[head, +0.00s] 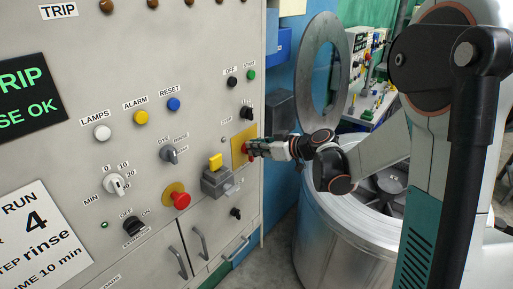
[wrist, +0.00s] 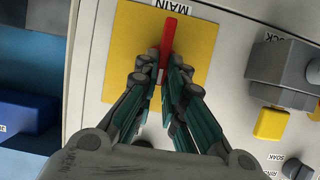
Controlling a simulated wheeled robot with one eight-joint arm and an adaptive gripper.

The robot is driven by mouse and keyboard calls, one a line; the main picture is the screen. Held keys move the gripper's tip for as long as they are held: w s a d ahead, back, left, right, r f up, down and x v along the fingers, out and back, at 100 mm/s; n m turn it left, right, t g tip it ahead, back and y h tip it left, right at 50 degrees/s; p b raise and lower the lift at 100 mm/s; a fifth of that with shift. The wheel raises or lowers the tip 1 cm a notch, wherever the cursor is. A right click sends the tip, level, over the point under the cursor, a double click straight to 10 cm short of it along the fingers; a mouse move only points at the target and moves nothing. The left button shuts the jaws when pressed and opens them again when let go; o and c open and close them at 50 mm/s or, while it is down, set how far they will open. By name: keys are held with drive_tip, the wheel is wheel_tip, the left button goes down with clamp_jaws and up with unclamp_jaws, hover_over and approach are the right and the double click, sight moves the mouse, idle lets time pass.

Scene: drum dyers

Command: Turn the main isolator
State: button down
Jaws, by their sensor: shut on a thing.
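The main isolator has a red handle (wrist: 168,36) on a yellow plate (wrist: 125,50) marked MAIN, seen in the wrist view. In the head view the yellow plate (head: 239,153) is on the right part of the grey control panel. My gripper (wrist: 163,72) is shut on the red handle, with one finger on each side of it. The handle's outer end shows beyond the fingertips; its lower part is hidden between the fingers. In the head view my gripper (head: 254,148) reaches the plate from the right and covers most of the handle.
A grey block with a yellow tab (head: 215,161) sits just left of the plate. A red mushroom button (head: 180,200) and several knobs are further left. A large metal drum (head: 325,240) stands right of the panel, below my arm. A blue box (wrist: 28,114) shows in the wrist view.

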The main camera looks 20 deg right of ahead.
drive_tip(key=shift+m, duration=0.3)
drive_tip(key=shift+w+d+f+m+g+y+b, duration=0.3)
drive_tip(key=shift+m+y+b, duration=0.85)
drive_tip(key=shift+m+b, duration=0.8)
drive_tip(key=shift+w+d+f+m+g+y+b, duration=0.1)
drive_tip(key=shift+d+f+m+g+y+b, duration=0.2)
drive_tip(key=shift+m+y+b, duration=1.55)
drive_tip(key=shift+w+d+f+m+g+y+b, duration=0.2)
drive_tip(key=shift+f+m+y+b, duration=0.25)
drive_tip(key=shift+m+b, duration=1.55)
drive_tip(key=shift+m+p, duration=0.45)
drive_tip(key=shift+m, duration=0.35)
drive_tip(key=c, duration=1.7)
unclamp_jaws()
